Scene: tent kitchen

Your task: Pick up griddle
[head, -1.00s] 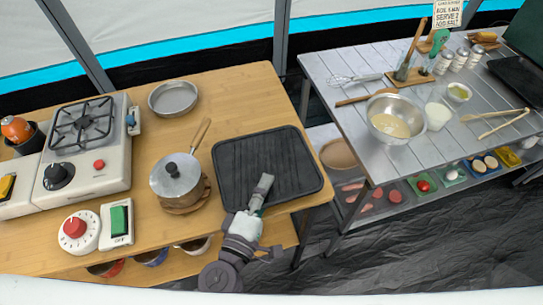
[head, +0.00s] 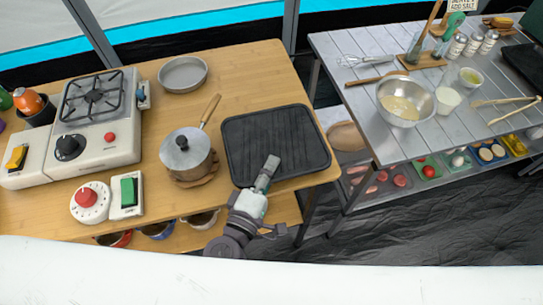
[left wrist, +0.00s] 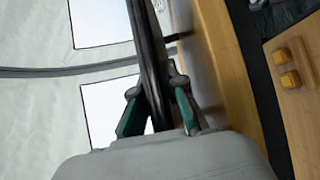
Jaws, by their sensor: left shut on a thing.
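The griddle (head: 285,130) is a black, ribbed rectangular plate at the front right of the wooden table. My left gripper (head: 268,172) is at its front edge in the head view. In the left wrist view the griddle (left wrist: 148,50) shows edge-on as a dark strip between the fingers of my left gripper (left wrist: 156,105). The fingers are shut on its edge. A strip of space shows between the griddle and the table side in that view, but I cannot tell whether the far edge touches the table. My right gripper is not in view.
A saucepan (head: 186,155) on a wooden trivet stands close to the griddle's left. A gas stove (head: 90,120) and a grey pan (head: 183,74) are farther left. A metal table (head: 365,110) with a mixing bowl (head: 406,98) stands across a gap to the right.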

